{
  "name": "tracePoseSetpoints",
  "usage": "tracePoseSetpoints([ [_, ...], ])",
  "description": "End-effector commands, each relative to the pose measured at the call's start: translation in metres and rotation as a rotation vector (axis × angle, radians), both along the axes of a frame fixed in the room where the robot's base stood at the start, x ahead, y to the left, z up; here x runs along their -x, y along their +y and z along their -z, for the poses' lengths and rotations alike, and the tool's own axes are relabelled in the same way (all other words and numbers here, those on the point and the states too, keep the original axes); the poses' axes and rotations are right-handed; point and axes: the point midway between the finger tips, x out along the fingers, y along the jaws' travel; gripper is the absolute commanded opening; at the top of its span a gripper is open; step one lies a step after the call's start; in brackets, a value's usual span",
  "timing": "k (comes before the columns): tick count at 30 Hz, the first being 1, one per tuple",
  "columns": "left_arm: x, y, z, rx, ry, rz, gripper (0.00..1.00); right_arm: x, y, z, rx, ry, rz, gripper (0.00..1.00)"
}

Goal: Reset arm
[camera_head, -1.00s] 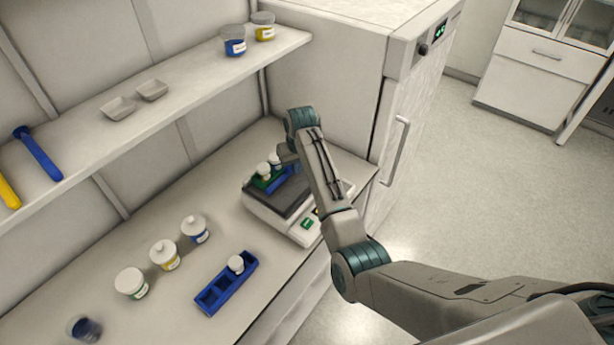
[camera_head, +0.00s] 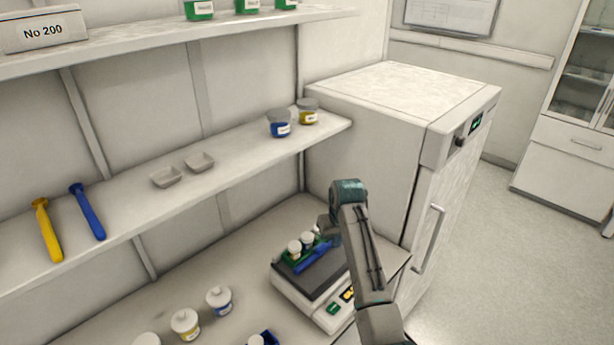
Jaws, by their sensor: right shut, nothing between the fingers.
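My right arm reaches in from the bottom right, with its wrist bent over the balance. My right gripper (camera_head: 324,230) is small and partly hidden by the wrist, at the back of the balance; its fingers are shut with nothing between them. The balance (camera_head: 335,317) stands on the bench beside the white cabinet. My left gripper is out of view.
The tall cabinet (camera_head: 375,150) closes the right side; open floor lies beyond.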

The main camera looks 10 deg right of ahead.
Motion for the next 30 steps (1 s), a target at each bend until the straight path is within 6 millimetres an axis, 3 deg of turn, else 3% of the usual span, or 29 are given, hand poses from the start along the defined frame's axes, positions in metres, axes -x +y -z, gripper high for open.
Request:
tracePoseSetpoints([
  [4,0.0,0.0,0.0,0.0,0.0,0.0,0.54,0.01,-0.006,0.011,0.001,0.0,0.009,0.0],
  [8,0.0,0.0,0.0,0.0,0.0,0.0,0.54,0.04,-0.02,0.036,0.005,-0.006,0.034,0.0],
  [12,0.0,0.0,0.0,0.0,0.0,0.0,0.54,0.088,-0.041,0.066,0.013,-0.02,0.063,0.0],
  [18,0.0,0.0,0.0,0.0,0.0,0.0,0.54,0.163,-0.067,0.094,0.034,-0.042,0.095,0.0],
  [24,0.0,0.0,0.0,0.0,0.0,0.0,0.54,0.242,-0.086,0.104,0.058,-0.065,0.107,0.0],
  [30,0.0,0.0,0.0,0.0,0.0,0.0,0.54,0.318,-0.098,0.097,0.077,-0.088,0.104,0.0],
])
